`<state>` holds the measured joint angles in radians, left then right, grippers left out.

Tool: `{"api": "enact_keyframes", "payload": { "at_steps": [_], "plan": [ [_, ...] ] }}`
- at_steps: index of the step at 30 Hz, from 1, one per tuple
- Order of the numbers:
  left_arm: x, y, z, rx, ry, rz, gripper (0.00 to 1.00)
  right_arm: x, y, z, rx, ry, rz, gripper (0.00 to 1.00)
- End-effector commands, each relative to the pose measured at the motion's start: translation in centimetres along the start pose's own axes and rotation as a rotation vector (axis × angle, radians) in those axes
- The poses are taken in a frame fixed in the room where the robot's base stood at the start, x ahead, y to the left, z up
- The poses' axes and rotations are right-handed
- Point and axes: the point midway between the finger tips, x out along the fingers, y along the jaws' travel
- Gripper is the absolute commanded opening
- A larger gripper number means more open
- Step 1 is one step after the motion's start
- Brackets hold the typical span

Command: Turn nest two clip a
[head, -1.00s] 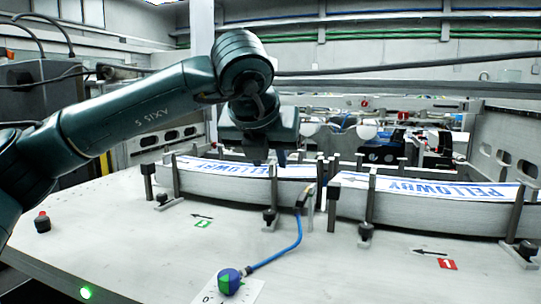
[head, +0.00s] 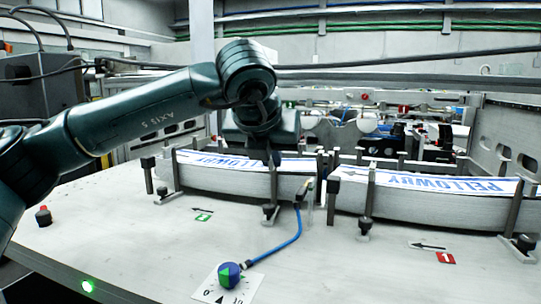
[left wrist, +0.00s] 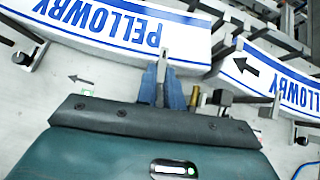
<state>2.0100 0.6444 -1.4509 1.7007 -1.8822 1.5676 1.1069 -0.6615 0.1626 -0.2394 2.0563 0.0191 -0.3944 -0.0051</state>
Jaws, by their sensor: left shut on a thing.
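My left gripper (head: 275,160) is over the front edge of this stack, at the top of the right front post (head: 273,187). In the left wrist view its blue fingers (left wrist: 162,88) are shut on a thin grey upright piece, the clip, beside the label edge. The fingers hide most of the clip. My right gripper is not in view.
A second label stack (head: 430,197) stands at right by a red 1 tag (head: 445,258). A blue hose runs from a blue knob (head: 229,275) to a fitting between the stacks. The front of the table (head: 140,235) is mostly clear.

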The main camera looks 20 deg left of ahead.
Motion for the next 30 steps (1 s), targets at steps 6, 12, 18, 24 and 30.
{"api": "enact_keyframes", "payload": {
  "at_steps": [6, 12, 18, 24, 30],
  "plan": [
    [0.0, 0.1, 0.0, 0.003, 0.000, -0.004, 0.00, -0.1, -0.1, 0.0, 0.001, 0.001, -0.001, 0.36],
    [0.1, 0.3, -0.1, 0.038, 0.001, -0.041, 0.00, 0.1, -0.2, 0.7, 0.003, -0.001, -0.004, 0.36],
    [0.3, 0.7, -0.2, 0.126, 0.001, -0.132, 0.00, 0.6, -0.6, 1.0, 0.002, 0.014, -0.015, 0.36],
    [0.3, 1.3, 0.1, 0.252, 0.001, -0.260, 0.00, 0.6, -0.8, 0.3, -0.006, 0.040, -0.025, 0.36],
    [0.3, 1.9, 0.5, 0.385, 0.002, -0.394, 0.00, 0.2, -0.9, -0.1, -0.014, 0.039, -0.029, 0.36]
  ]
}}
